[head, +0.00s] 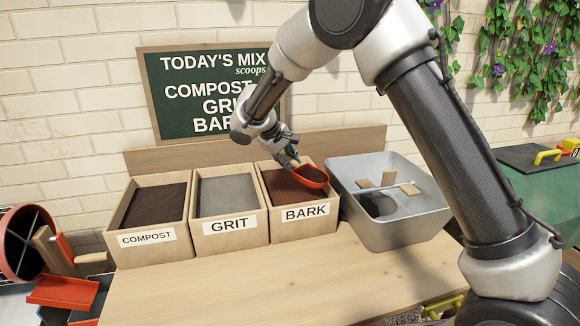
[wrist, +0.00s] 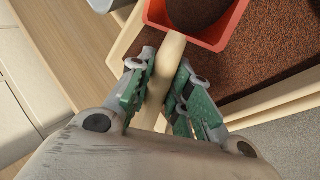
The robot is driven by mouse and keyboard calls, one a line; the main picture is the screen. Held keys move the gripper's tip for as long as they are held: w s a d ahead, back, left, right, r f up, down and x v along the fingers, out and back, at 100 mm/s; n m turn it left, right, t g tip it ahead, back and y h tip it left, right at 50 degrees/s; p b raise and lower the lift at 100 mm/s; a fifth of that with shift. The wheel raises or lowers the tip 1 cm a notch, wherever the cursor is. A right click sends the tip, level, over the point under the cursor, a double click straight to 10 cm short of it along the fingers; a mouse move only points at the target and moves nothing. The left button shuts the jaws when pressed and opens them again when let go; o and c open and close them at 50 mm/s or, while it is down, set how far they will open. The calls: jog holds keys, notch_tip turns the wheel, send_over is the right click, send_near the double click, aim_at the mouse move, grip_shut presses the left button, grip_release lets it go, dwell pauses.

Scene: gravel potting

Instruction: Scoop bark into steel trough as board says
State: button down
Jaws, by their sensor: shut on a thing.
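My gripper (head: 291,158) is shut on the wooden handle of a red scoop (head: 313,177). In the wrist view the pale handle (wrist: 172,50) sits between the green finger pads, and the scoop's red pan (wrist: 236,22) holds some brown bark. The scoop is over the right part of the bark bin (head: 300,226), by its bark (head: 284,186). The steel trough (head: 400,232) stands just right of that bin, with a dark patch on its floor and a light paddle-like piece inside. The board (head: 165,100) reads "TODAY'S MIX scoops" with COMPOST, GRIT and BARK lines; my arm hides the amounts.
The compost bin (head: 150,250) and grit bin (head: 228,240) stand left of the bark bin. The wooden bench top (head: 250,290) is clear in front. Red tools (head: 65,290) lie at lower left, and a green container (head: 545,195) stands at right.

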jog(key=shift+n+g+h, duration=0.3)
jog(key=shift+g+h, duration=0.2)
jog(key=shift+w+a+r, duration=0.25)
jog(key=shift+r, duration=0.55)
jog(key=shift+w+a+r, duration=0.25)
jog(key=shift+w+r, duration=0.05)
jog(key=shift+r, duration=0.55)
jog(key=shift+w+a+r, duration=0.25)
jog(key=shift+r, duration=0.55)
